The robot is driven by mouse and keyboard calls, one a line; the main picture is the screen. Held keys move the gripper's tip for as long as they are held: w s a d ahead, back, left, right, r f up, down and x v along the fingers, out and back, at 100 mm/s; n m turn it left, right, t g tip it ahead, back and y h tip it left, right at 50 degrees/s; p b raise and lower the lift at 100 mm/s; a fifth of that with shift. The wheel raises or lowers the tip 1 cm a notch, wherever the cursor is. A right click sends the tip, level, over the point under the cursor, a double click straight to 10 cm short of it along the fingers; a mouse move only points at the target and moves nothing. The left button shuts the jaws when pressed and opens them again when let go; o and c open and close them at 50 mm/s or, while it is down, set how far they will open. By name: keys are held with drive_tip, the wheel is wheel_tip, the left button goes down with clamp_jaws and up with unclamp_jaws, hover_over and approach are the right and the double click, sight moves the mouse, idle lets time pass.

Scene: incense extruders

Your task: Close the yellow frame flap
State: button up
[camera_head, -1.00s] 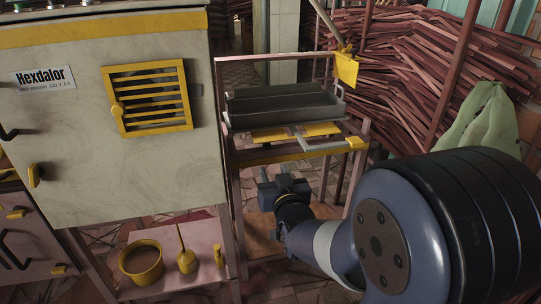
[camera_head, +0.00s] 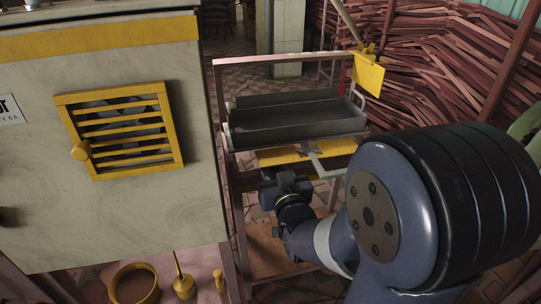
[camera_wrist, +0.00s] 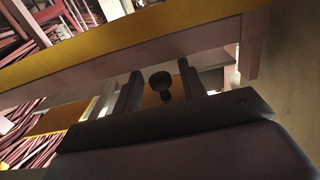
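The yellow louvred frame flap (camera_head: 120,172) is on the front of the pale cabinet at the left in the head view. The flap is not identifiable in the wrist view.
The rack (camera_head: 290,58) holds a dark tray (camera_head: 295,119), with a yellow plate (camera_head: 368,75) at its upper right. A yellow-faced beam (camera_wrist: 130,35) crosses close above my fingers. A yellow pot (camera_head: 134,284) stands below the cabinet. Stacked reddish sticks (camera_head: 440,60) fill the back right.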

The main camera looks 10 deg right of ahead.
drive_tip(key=shift+w, duration=0.35)
drive_tip(key=shift+r, duration=0.1)
clamp_jaws()
